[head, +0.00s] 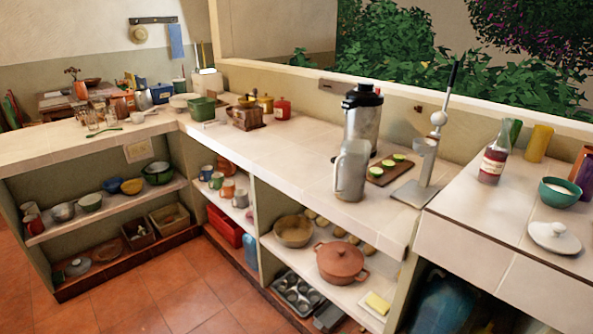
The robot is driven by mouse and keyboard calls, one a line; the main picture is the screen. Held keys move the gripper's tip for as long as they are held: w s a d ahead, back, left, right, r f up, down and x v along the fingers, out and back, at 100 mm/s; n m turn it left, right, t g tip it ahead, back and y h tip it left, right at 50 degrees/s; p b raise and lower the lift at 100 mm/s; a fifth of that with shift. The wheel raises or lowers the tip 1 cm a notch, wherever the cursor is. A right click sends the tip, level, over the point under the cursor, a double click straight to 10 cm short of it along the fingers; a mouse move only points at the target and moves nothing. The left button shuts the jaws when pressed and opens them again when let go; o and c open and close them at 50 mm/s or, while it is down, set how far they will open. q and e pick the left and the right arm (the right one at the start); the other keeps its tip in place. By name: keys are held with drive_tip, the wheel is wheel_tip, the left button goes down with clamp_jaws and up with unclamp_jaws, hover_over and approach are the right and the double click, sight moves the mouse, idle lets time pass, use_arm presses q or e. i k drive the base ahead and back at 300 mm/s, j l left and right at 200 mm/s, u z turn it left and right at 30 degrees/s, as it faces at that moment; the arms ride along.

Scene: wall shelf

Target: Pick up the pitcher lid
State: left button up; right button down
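A round white lid (555,237) with a knob on top lies on the right counter, near its front edge. It is the only loose lid I can make out on the counters, and I cannot tell for sure that it belongs to the pitcher. A grey pitcher (350,172) with a handle on its left side stands upright on the middle counter, near the front edge. Its top looks open. Neither of my grippers is in view.
Behind the pitcher stands a steel dispenser with a black top (363,118). Right of it are a board with lime slices (378,175) and a lever press (418,190). Near the lid are a teal bowl (560,191) and a red bottle (493,160). The counter left of the pitcher is clear.

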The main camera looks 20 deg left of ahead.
sight(555, 237)
drive_tip(key=i+u, duration=0.4)
drive_tip(key=i+l+u, duration=0.35)
drive_tip(key=i, duration=0.15)
